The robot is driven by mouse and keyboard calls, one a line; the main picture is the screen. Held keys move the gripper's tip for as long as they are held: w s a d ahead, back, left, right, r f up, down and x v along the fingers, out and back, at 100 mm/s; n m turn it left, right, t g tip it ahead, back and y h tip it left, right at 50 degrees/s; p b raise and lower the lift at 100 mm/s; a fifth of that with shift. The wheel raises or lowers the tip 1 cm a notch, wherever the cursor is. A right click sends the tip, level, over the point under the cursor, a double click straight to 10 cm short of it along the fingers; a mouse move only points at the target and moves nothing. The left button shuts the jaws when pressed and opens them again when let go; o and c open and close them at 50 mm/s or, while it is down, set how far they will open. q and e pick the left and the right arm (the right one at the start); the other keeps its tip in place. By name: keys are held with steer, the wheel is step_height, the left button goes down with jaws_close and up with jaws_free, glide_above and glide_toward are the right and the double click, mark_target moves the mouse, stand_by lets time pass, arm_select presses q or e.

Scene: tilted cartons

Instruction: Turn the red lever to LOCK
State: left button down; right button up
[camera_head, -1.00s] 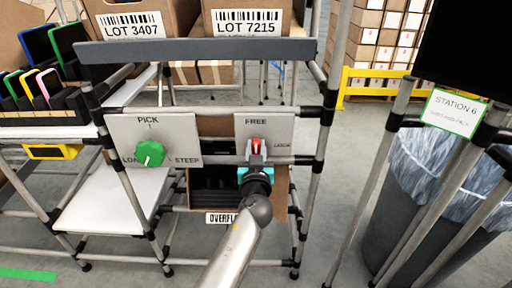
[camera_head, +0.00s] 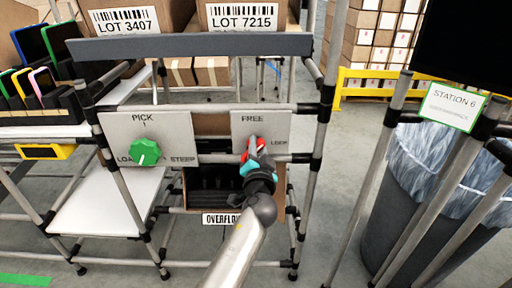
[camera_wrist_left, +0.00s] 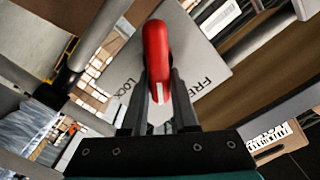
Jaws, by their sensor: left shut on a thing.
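The red lever (camera_head: 259,143) is on the grey panel (camera_head: 279,124) marked FREE at the top and LOCK at the right. My left gripper (camera_head: 254,150) is shut on the lever and tilted in the head view, hiding part of it. In the left wrist view the red lever (camera_wrist_left: 156,50) sits between the two dark fingers of my left gripper (camera_wrist_left: 160,85). Its white end mark lies between the words FREE and LOCK. My right gripper is not in view.
A second panel with a green knob (camera_head: 145,152) is to the left. A grey rail (camera_head: 190,47) runs above both panels, with lot cartons (camera_head: 243,16) behind it. Frame posts (camera_head: 325,100) stand close on the right. A lined bin (camera_head: 400,215) is farther right.

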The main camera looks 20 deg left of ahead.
arm_select(q)
steer(key=m, duration=0.2)
steer(key=shift+w+d+f+m, duration=0.1)
steer(key=shift+d+m, duration=0.05)
steer(key=shift+m, duration=0.25)
steer(key=m, duration=0.3)
steer(key=shift+d+f+m, duration=0.15)
steer(key=shift+f+m, duration=0.1)
steer(key=shift+m, duration=0.05)
steer(key=shift+f+m, duration=0.2)
steer(key=shift+m, duration=0.8)
steer(key=shift+d+f+m, duration=0.1)
steer(key=shift+f+m, duration=0.05)
steer(key=shift+m, duration=0.65)
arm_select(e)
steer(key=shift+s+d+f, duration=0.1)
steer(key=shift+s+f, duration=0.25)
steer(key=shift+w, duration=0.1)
arm_select(q)
steer(key=c, duration=0.7)
jaws_free()
steer(key=shift+f, duration=0.15)
